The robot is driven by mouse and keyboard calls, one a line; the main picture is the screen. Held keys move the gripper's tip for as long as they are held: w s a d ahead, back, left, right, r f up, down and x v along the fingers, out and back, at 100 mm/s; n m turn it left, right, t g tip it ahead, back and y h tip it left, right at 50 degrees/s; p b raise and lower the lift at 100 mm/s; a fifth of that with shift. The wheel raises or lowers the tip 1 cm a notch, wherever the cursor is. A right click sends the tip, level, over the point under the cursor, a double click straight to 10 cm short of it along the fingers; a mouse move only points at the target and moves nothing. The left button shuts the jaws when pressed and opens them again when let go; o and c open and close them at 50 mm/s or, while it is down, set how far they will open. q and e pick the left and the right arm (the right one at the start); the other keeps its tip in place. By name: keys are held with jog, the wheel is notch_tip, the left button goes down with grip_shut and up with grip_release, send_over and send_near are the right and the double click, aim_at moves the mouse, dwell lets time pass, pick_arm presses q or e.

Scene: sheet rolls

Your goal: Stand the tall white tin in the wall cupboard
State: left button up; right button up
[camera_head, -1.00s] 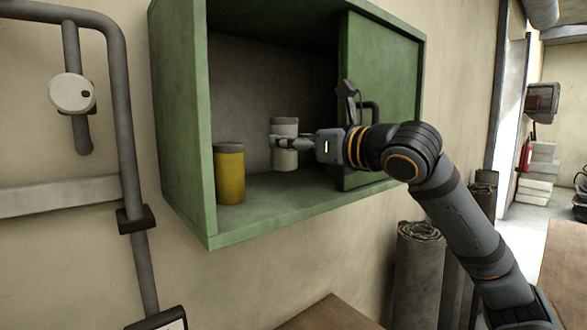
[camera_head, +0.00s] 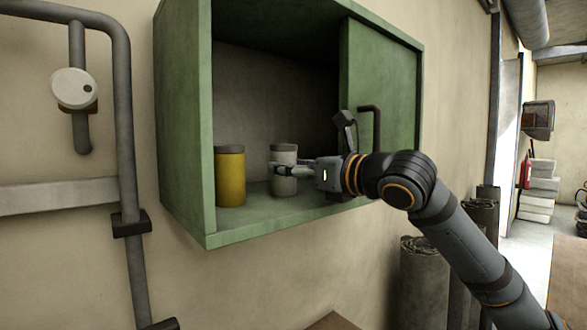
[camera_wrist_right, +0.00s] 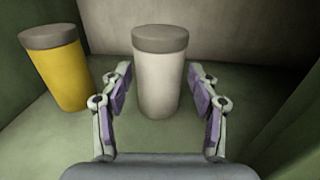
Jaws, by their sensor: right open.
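The tall white tin (camera_head: 284,153) has a grey lid and stands upright on the floor of the green wall cupboard (camera_head: 180,130), to the right of a yellow tin. It also shows in the right wrist view (camera_wrist_right: 159,85). My right gripper (camera_head: 280,170) reaches into the cupboard from the right. In the wrist view its fingers (camera_wrist_right: 160,76) are open, one on each side of the white tin, with a small gap on both sides. The fingers hide part of the tin's middle in the head view. My left gripper is not in view.
The yellow tin (camera_head: 230,178) with a dark lid stands near the cupboard's left wall. The sliding green door (camera_head: 395,90) with a dark handle covers the right part, close to my right wrist. Sheet rolls (camera_head: 424,280) stand below. Pipes (camera_head: 125,130) run along the wall at left.

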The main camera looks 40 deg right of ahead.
jog(key=shift+r, duration=0.3)
jog(key=s+b, duration=0.3)
jog(key=s+d+f+b, duration=0.1)
jog(key=shift+s+f+b, duration=0.1)
jog(key=shift+s+b, duration=0.15)
jog(key=shift+b, duration=0.15)
jog(key=s+d+r+b, duration=0.1)
jog(key=s+b, duration=0.2)
jog(key=s, duration=0.4)
jog(key=shift+s, duration=0.15)
